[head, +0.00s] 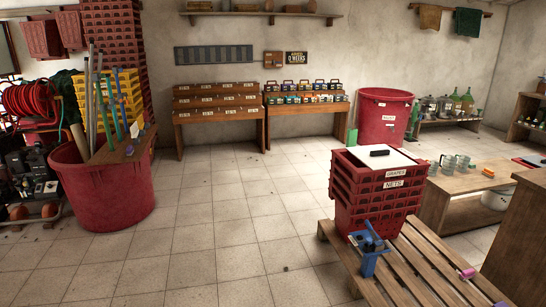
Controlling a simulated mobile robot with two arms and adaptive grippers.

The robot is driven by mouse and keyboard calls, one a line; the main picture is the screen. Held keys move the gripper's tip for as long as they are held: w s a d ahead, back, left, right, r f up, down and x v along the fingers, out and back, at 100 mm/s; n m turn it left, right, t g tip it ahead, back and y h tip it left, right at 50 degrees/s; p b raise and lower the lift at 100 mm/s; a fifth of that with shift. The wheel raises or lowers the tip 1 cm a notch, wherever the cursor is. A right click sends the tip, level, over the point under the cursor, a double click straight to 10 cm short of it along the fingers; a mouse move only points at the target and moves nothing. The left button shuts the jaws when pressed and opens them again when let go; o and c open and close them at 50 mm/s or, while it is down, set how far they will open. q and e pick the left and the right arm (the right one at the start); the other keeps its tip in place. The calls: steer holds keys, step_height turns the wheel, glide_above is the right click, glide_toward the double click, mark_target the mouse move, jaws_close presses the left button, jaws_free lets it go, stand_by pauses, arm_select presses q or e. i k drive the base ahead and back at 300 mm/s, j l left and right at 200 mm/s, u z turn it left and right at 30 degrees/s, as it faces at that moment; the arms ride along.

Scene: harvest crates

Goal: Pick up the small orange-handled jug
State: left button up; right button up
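I cannot make out a small orange-handled jug for certain. A small orange item (488,172) lies on the wooden table at the right, too small to identify. Several clear greenish cups (449,162) stand to its left on the same table. Large glass jugs (428,107) and green bottles (466,100) stand on a low bench at the back right. Neither of my grippers is in view.
A stack of red crates (342,205) stands on a wooden pallet (420,262), with a blue tool (369,262) in front. A big red tub (100,195) holding tools is at left. Another red tub (383,116) is at the back. The middle tiled floor is clear.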

mark_target(432, 172)
steer(key=i+u, duration=0.35)
steer(key=i, duration=1.8)
steer(key=i+z, duration=0.2)
steer(key=i, duration=0.4)
steer(key=i+z, duration=0.15)
steer(key=i, duration=0.45)
steer(key=i+z, duration=0.2)
steer(key=i, duration=0.4)
steer(key=i+j+z, duration=0.2)
steer(key=i, duration=0.35)
steer(key=i+u, duration=0.2)
steer(key=i, duration=1.55)
steer(key=i+l+z, duration=0.1)
steer(key=i+z, duration=0.7)
steer(key=i+j+z, duration=0.1)
steer(key=i+z, duration=0.35)
steer(key=i+l+z, duration=0.2)
steer(key=i+z, duration=0.7)
steer(key=i+l+u, duration=0.45)
steer(key=i, duration=0.3)
steer(key=i+l+u, duration=0.45)
steer(key=i+l, duration=0.15)
steer(key=i+l+u, duration=0.15)
steer(key=l, duration=0.25)
steer(key=i+l+u, duration=0.15)
steer(key=i+l, duration=0.15)
steer(key=l+z, duration=0.15)
steer(key=z, duration=1.35)
